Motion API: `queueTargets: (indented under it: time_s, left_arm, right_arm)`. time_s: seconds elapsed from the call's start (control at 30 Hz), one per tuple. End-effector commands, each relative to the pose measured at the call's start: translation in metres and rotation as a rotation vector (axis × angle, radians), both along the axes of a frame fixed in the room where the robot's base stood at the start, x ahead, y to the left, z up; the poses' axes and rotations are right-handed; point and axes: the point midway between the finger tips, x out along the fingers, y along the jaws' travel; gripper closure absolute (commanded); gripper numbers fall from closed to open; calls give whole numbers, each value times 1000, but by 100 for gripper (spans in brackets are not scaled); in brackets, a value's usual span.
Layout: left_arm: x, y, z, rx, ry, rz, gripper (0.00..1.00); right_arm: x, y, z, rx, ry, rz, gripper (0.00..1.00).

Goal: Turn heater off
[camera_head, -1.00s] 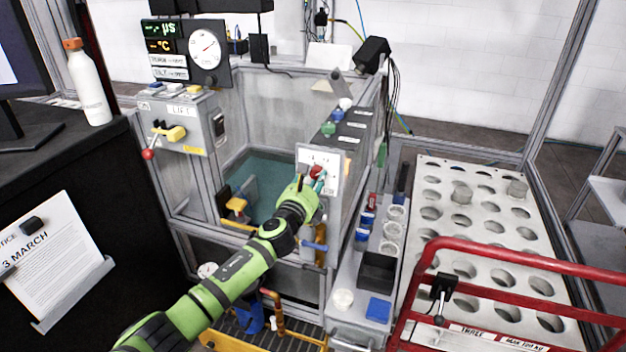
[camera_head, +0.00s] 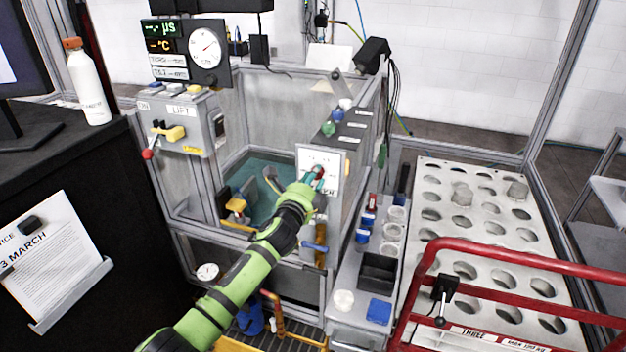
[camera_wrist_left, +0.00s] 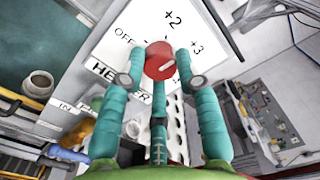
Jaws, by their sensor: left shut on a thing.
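The heater knob (camera_wrist_left: 159,60) is red and round, with a small white mark on its face. It sits on a white dial plate (camera_wrist_left: 125,42) with OFF at the left, +2 at the top and +3 at the right in the left wrist view. A HEATER label lies below, partly covered. My left gripper (camera_wrist_left: 160,72) has its teal fingers around the knob. In the head view, the knob (camera_head: 317,171) and plate (camera_head: 333,160) are on the front of the machine, with my left gripper (camera_head: 313,180) at them. I cannot tell exactly which setting the mark points to.
A lift box (camera_head: 180,125) with a yellow handle and red-tipped lever stands left of the open tank (camera_head: 265,170). Blue, green and white knobs line the ledge behind the dial. A red rail (camera_head: 500,257) and perforated rack (camera_head: 480,225) are at the right.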

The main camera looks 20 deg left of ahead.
Motion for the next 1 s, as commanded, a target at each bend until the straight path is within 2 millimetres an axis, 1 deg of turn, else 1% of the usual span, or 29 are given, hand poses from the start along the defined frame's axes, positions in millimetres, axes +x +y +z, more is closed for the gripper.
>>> queueTargets:
  time_s: [0.07,1.0]
  left_arm:
    - [-1,-3,-3,-78,8,-4,100]
    - [-1,-2,-1,-969,38,-1,100]
  right_arm:
    - [0,1,-1,1,0,0,60]
    - [0,1,3,1,0,0,60]
